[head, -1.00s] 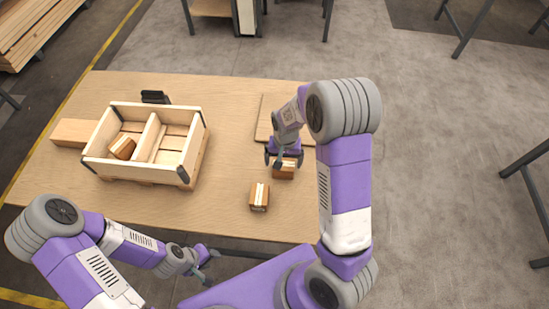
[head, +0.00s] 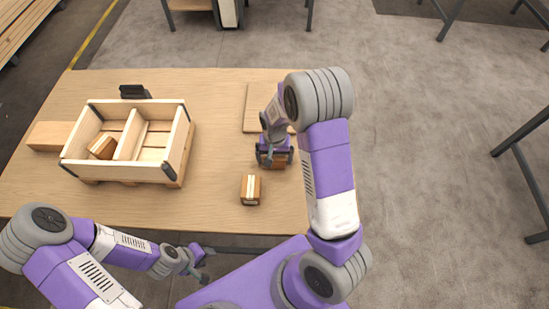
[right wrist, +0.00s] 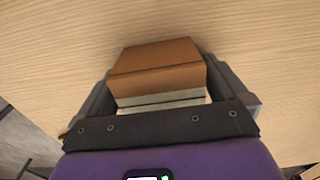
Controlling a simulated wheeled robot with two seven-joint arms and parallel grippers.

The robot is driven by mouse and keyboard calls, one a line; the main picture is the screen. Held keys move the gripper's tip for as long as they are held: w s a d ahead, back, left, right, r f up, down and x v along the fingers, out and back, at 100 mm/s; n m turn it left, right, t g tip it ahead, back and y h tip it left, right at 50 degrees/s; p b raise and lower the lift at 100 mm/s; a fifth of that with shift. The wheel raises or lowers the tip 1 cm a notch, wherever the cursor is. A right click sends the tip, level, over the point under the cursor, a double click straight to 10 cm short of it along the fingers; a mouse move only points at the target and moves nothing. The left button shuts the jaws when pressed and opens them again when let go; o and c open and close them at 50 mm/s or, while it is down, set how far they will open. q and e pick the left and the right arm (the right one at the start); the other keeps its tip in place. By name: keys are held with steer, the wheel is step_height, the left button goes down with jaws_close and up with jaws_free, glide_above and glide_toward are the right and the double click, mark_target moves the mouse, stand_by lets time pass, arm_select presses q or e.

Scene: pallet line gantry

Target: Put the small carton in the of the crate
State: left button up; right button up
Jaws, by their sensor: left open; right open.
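A small brown carton with a pale band (right wrist: 155,66) lies between the two spread fingers of my right gripper (head: 274,158). The right gripper is open around this carton, low over the table; I cannot tell if a finger touches it. A second small carton (head: 251,189) stands on the table nearer to me, apart from the gripper. A third carton (head: 102,146) lies tilted in the left compartment of the wooden crate (head: 122,174). The crate's right compartment looks empty. My left gripper (head: 200,273) is open and empty, near the table's front edge.
A wooden block (head: 49,135) lies left of the crate. A small black device (head: 134,92) stands behind it. A flat board (head: 256,108) lies behind the right gripper. The table (head: 215,145) is clear between the crate and the cartons.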

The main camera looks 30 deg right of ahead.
steer(key=c, duration=1.2)
